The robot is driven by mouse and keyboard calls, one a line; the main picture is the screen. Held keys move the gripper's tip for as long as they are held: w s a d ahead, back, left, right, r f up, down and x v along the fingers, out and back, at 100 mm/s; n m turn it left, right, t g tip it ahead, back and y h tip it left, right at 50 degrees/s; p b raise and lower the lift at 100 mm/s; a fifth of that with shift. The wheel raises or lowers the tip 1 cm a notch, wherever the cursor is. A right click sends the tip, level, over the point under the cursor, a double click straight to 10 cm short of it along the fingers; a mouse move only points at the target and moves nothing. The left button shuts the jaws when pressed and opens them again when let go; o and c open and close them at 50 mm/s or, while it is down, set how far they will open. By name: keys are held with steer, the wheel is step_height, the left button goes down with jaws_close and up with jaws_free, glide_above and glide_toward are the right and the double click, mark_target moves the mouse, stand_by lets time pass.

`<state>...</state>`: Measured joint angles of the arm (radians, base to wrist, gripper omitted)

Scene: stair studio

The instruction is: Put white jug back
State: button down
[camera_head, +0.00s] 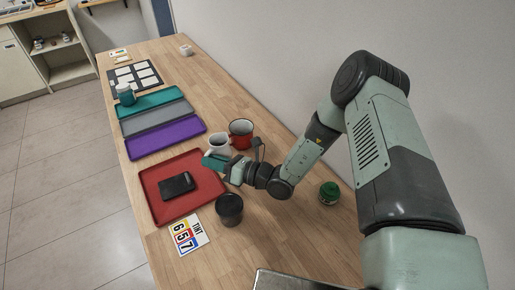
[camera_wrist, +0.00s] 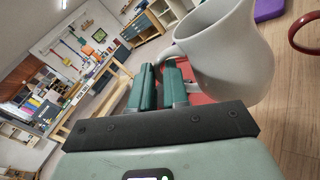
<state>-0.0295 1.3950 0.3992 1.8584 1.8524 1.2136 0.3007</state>
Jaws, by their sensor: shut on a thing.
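The white jug (camera_head: 219,144) is beside the red mug, behind the red tray in the head view. It looks roughly upright, with a dark inside showing. In the wrist view the jug (camera_wrist: 230,55) fills the upper right. My gripper (camera_head: 213,161) reaches the jug from the near side. In the wrist view my gripper (camera_wrist: 165,88) is shut on the jug's handle at its left side. The fingers partly hide the handle. I cannot tell whether the jug's base touches the table.
A red mug (camera_head: 241,127) stands close behind the jug. The red tray (camera_head: 153,190) holds a black box (camera_head: 177,185). A dark cup (camera_head: 229,209) and a green jar (camera_head: 329,192) stand nearby. Purple (camera_head: 166,139), grey (camera_head: 158,119) and teal (camera_head: 150,103) trays lie farther back.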

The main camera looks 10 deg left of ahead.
steer(key=s+d+r+m+t+h, duration=0.1)
steer(key=d+r+m+t, duration=0.25)
steer(key=d, duration=0.45)
steer(key=s+d+r+m+t+h, duration=0.1)
steer(key=d+r+m+t+h, duration=0.2)
steer(key=d, duration=0.5)
steer(key=shift+n+t+y, duration=0.55)
steer(key=shift+t+y, duration=0.05)
steer(key=shift+t, duration=0.05)
step_height(320, 180, down, 10)
steer(key=shift+w+r, duration=0.1)
steer(key=shift+r, duration=0.15)
steer(key=shift+f, duration=0.1)
